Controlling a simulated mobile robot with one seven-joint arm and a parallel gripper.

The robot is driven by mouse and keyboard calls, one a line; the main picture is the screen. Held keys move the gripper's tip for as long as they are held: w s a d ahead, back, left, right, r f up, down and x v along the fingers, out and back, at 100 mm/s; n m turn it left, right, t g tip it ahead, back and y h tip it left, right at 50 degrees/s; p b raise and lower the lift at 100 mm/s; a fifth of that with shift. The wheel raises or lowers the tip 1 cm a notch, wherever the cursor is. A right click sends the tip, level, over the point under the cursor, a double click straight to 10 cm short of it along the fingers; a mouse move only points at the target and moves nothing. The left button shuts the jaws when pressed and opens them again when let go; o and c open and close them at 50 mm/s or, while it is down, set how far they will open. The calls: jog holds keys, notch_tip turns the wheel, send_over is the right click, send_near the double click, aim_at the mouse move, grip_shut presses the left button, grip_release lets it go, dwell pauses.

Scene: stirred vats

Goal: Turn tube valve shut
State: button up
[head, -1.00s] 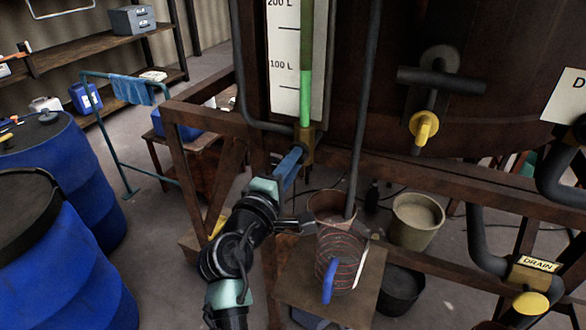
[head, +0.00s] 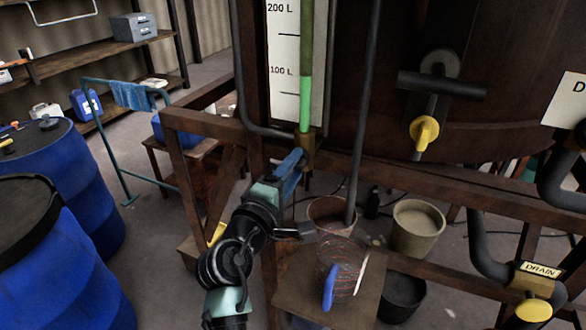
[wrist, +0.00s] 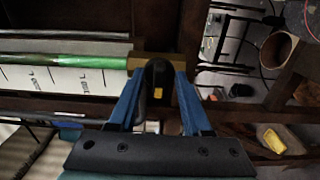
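The tube valve is a brass block (head: 307,150) at the foot of the sight tube, which shows green liquid (head: 305,105). In the wrist view its brass body (wrist: 143,64) joins the green tube (wrist: 90,62). A dark handle with a yellow mark (wrist: 158,82) stands at its right end. My gripper (head: 296,160) is at the valve. In the wrist view its two blue fingers (wrist: 159,76) straddle the handle, one on each side, with slim gaps showing; they look open. In the head view the fingers hide the handle.
A rusty frame rail (head: 400,160) runs behind my gripper. A grey pipe (head: 362,110) drops just to the right into a bucket (head: 330,210). A yellow-handled valve (head: 424,132) and a DRAIN valve (head: 532,307) are farther right. Blue drums (head: 60,250) stand left.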

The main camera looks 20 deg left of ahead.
jog(key=shift+s, duration=0.1)
jog(key=s+b, duration=0.1)
jog(key=s, duration=1.1)
jog(key=shift+s+a+b, duration=0.2)
jog(key=shift+s+b, duration=0.1)
jog(key=shift+s, duration=0.1)
jog(key=w+d+r+m+t+p, duration=0.15)
jog(key=d+r+m, duration=0.35)
jog(key=r, duration=0.6)
jog(key=w+d+r+m+t+p, duration=0.15)
jog(key=d+r+m, duration=0.35)
jog(key=r, duration=0.5)
jog(key=s+d+r+m+t, duration=0.3)
jog(key=s+d+r, duration=0.1)
jog(key=r, duration=0.5)
jog(key=s+d+r+m+t+p, duration=0.1)
jog(key=s+d+r+m+t, duration=0.2)
jog(key=s+r, duration=0.4)
notch_tip(320, 180, up, 3)
jog(key=shift+d+f+m+y, duration=0.15)
jog(key=shift+d+m+y, duration=0.15)
jog(key=shift+d+m, duration=0.55)
jog(key=shift+w+d, duration=0.1)
